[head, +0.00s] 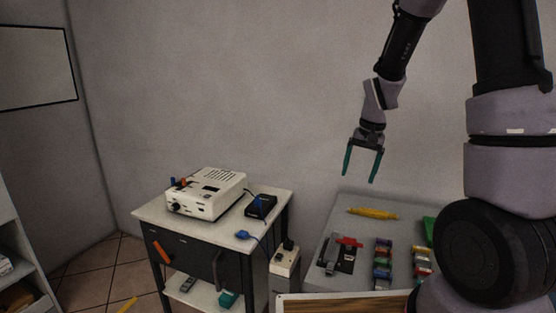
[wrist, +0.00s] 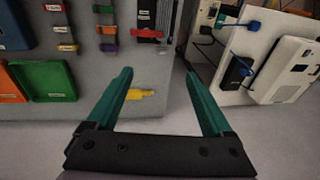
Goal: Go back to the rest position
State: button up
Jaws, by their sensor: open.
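My gripper (head: 361,166) hangs in the air above the grey table, in front of the wall, pointing down. Its two teal fingers are apart with nothing between them. In the wrist view the open fingers (wrist: 158,95) reach forward over the grey table edge and the gap beside it. A yellow tool (head: 373,214) lies on the table below and slightly right of my gripper; in the wrist view part of it (wrist: 140,94) shows beside the left finger.
A white device (head: 206,194) and a black box (head: 260,206) with a blue plug (head: 243,235) stand on the small cart (head: 150,212). The grey table (head: 322,279) holds a red-handled device (head: 345,252), colored blocks (head: 382,264) and a green tray (wrist: 44,82). Air around my gripper is clear.

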jog(key=s+r+t+y, duration=0.1)
jog(key=s+r+t, duration=0.4)
jog(key=s+r, duration=1.4)
notch_tip(320, 180, up, 4)
jog(key=shift+d+f+t, duration=0.15)
jog(key=shift+d+t, duration=0.15)
